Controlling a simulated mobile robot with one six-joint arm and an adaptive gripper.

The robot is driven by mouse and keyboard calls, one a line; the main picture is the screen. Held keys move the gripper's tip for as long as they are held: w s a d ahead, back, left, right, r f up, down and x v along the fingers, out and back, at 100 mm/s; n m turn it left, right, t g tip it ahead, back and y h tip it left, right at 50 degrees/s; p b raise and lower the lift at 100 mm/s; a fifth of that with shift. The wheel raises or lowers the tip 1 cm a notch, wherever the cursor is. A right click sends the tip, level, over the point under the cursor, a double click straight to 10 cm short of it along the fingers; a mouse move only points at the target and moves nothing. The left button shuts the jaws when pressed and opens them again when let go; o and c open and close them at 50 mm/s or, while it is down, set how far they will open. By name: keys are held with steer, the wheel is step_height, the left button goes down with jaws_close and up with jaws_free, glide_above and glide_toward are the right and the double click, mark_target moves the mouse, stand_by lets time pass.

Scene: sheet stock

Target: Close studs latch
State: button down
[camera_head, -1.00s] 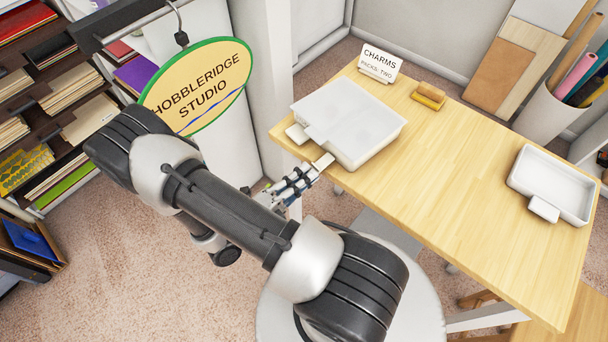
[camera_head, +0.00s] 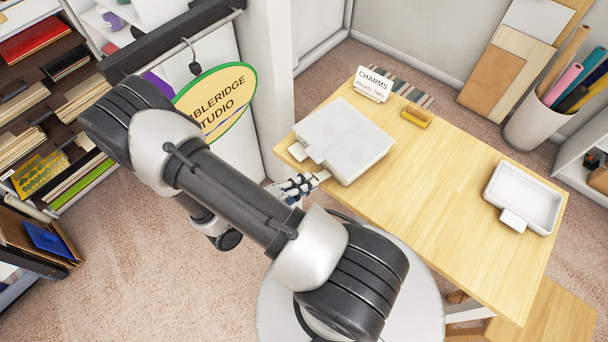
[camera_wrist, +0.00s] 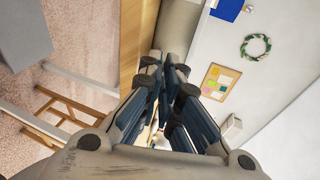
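A white lidded box (camera_head: 344,138) sits at the left end of the wooden table, its lid down. A small tab (camera_head: 299,151) projects from its left side, and a beige tab (camera_head: 321,175) sticks out lower, near the table edge. No studs label is readable. My gripper (camera_head: 304,182) is just off that edge, close beside the beige tab; contact cannot be made out. In the wrist view my gripper's blue fingers (camera_wrist: 166,70) converge until their tips look together, with nothing visible held.
The wooden table (camera_head: 440,190) also holds a "CHARMS" sign (camera_head: 373,84), a yellow-brown block (camera_head: 416,116) and an open white tray (camera_head: 524,196). Its middle is clear. A hanging oval sign (camera_head: 216,102) is behind my arm.

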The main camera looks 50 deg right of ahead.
mark_target(327, 172)
steer(key=d+r+y+p, duration=0.1)
steer(key=y+p, duration=0.1)
steer(key=r+y+p, duration=0.2)
steer(key=p, duration=0.1)
steer(key=d+r+y+p, duration=0.1)
steer(key=y+p, duration=0.1)
steer(key=p, duration=0.1)
steer(key=shift+s+d+r+t, duration=0.2)
steer(key=shift+d+t, duration=0.1)
steer(key=shift+t, duration=0.1)
steer(key=d+y+p, duration=0.1)
steer(key=y, duration=0.1)
steer(key=d+r+y+p, duration=0.1)
steer(key=y, duration=0.1)
steer(key=d+y+p, duration=0.1)
steer(key=shift+s+d+r+y, duration=0.2)
steer(key=shift+r+y, duration=0.1)
steer(key=shift+y, duration=0.1)
steer(key=d+y+p, duration=0.1)
steer(key=y+p, duration=0.1)
steer(key=p, duration=0.2)
steer(key=shift+s+d+r+t, duration=0.1)
steer(key=shift+d+r+t, duration=0.05)
steer(key=shift+t, duration=0.15)
steer(key=y+p, duration=0.1)
steer(key=p, duration=0.1)
steer(key=shift+d+p, duration=0.3)
steer(key=shift+f, duration=0.25)
steer(key=c, duration=2.3)
jaws_free()
